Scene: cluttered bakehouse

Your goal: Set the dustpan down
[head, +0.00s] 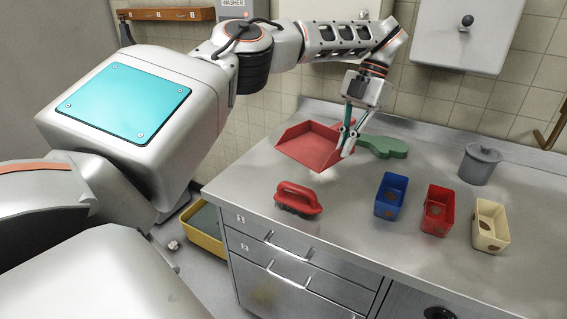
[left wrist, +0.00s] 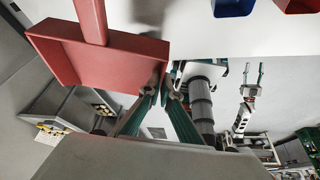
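The red dustpan (head: 305,148) is at the back left of the steel counter (head: 400,262). My left gripper (head: 347,143) points down at the pan's right side, with its fingertips closed about that side wall. In the left wrist view the dustpan (left wrist: 105,62) fills the upper left, its handle running up out of the picture, and the fingertips (left wrist: 163,82) meet its side edge. I cannot tell whether the pan touches the counter. My right gripper (left wrist: 253,75) shows small in the left wrist view, with its fingers apart and empty.
A red brush (head: 298,197) lies in front of the dustpan. A green flat thing (head: 382,146) lies just right of my left gripper. Blue (head: 390,208), red (head: 437,222) and cream (head: 490,237) bins and a grey lidded pot (head: 480,165) stand on the right.

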